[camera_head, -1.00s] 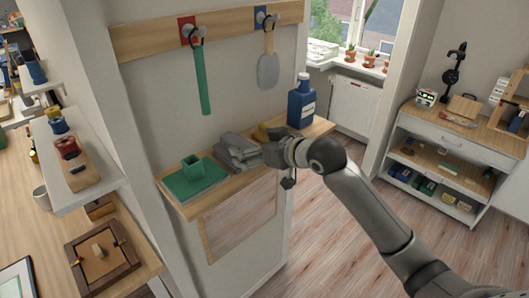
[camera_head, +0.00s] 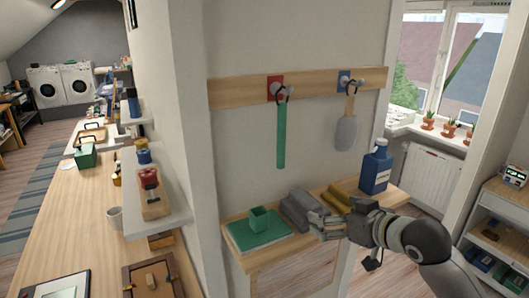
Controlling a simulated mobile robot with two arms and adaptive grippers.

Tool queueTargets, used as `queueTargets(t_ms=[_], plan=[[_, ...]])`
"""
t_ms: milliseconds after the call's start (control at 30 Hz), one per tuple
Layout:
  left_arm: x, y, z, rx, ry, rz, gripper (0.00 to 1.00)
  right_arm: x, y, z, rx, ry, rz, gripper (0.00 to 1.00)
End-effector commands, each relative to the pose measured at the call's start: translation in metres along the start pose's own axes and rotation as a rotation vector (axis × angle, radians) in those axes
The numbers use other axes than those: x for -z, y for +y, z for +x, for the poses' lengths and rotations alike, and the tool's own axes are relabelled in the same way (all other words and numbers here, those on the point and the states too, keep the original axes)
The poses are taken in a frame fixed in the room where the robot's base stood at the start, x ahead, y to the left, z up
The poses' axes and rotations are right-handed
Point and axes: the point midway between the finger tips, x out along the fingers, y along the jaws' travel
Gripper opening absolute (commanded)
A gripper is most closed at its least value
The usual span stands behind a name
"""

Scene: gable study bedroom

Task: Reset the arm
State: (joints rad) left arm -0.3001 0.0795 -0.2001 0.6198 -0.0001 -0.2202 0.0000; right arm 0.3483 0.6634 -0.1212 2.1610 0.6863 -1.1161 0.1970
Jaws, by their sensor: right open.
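My right arm comes in from the lower right of the head view. Its gripper (camera_head: 328,226) is at the front edge of a small wooden wall shelf (camera_head: 268,252), beside folded grey cloths (camera_head: 298,210) and a yellow item (camera_head: 337,198). The gripper is open, and I see nothing held in it. Whether its fingers touch the cloths cannot be told. My left gripper is not in view.
Above hang a green strap (camera_head: 281,138) and a grey paddle (camera_head: 346,132). A wooden counter (camera_head: 75,215) runs along the left.

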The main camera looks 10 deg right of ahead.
Motion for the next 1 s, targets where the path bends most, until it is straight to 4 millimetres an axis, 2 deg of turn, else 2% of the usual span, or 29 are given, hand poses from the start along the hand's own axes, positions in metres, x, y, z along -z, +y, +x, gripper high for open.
queueTargets(t_ms=[167, 267, 367, 500, 600, 700, 933, 967, 1000], plan=[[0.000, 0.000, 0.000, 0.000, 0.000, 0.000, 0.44, -0.074, -0.026, 0.005, -0.003, -0.128, 0.008, 1.00], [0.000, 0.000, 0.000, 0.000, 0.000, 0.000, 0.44, -0.132, -0.046, -0.001, -0.015, -0.233, 0.015, 1.00], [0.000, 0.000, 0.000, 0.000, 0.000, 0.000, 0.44, -0.185, -0.065, -0.015, -0.031, -0.339, 0.026, 1.00], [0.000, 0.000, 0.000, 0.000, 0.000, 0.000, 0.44, -0.252, -0.089, -0.045, -0.060, -0.490, 0.047, 1.00], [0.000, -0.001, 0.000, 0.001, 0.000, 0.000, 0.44, -0.291, -0.104, -0.071, -0.083, -0.590, 0.065, 1.00], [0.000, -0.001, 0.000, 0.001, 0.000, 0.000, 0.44, -0.320, -0.116, -0.096, -0.103, -0.679, 0.082, 1.00], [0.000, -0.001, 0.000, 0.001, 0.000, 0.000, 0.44, -0.370, -0.137, -0.153, -0.148, -0.858, 0.121, 1.00], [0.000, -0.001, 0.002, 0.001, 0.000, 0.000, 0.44, -0.378, -0.138, -0.153, -0.152, -0.872, 0.122, 1.00], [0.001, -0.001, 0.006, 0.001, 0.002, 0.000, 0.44, -0.390, -0.135, -0.141, -0.150, -0.871, 0.117, 1.00]])
